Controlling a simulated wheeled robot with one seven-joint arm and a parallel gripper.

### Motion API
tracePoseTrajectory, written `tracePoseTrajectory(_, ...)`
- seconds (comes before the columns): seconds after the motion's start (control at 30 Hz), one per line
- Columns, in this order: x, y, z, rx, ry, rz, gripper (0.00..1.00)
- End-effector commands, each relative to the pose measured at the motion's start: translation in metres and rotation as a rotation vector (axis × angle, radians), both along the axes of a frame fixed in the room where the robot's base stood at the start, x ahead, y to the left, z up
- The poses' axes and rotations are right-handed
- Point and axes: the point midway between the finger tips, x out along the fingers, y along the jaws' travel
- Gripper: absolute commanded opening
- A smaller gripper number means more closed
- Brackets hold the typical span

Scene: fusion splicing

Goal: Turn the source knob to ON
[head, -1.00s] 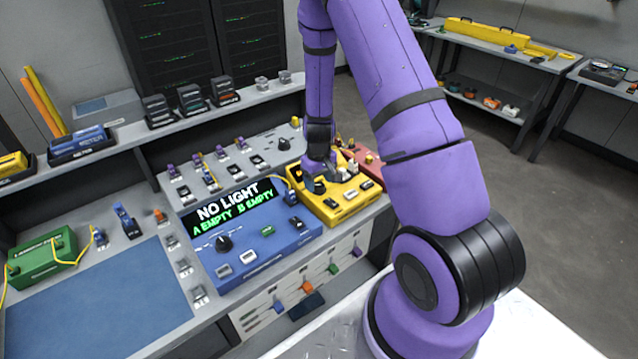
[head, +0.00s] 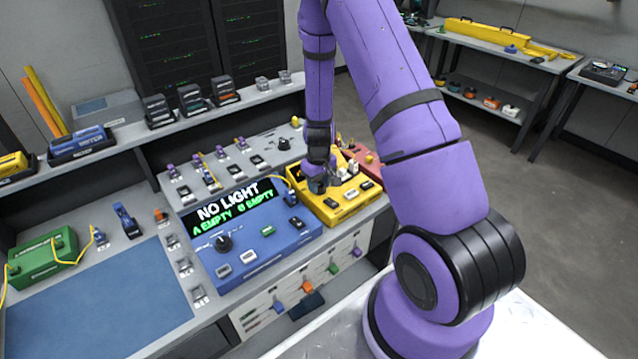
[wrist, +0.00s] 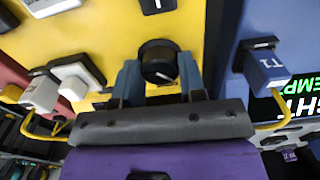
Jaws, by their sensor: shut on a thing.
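The source knob (wrist: 158,62) is black and round with a white pointer line, on the yellow box (head: 350,206). In the wrist view my gripper (wrist: 158,78) has one finger on each side of the knob and is shut on it. The pointer slants down to the right in that view. In the head view my gripper (head: 318,186) is over the left part of the yellow box, and my arm hides the knob. Any ON or OFF marking by the knob cannot be read.
A blue box (head: 262,232) with a screen reading NO LIGHT, A EMPTY, B EMPTY stands left of the yellow box. A blue T1 plug (wrist: 268,66) with a yellow cable and white plugs (wrist: 42,92) sit close to my gripper. A red box (head: 372,166) is behind.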

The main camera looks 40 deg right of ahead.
Motion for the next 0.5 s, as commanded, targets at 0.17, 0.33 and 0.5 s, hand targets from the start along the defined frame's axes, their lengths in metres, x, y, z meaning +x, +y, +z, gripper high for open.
tracePoseTrajectory(0.17, 0.0, 0.0, 0.0001, 0.0, 0.001, -0.071, 0.14)
tracePoseTrajectory(0.33, -0.0001, -0.0001, 0.0001, 0.0, 0.001, -0.195, 0.14)
tracePoseTrajectory(0.5, -0.0001, 0.0, 0.0001, 0.0, 0.001, -0.353, 0.14)
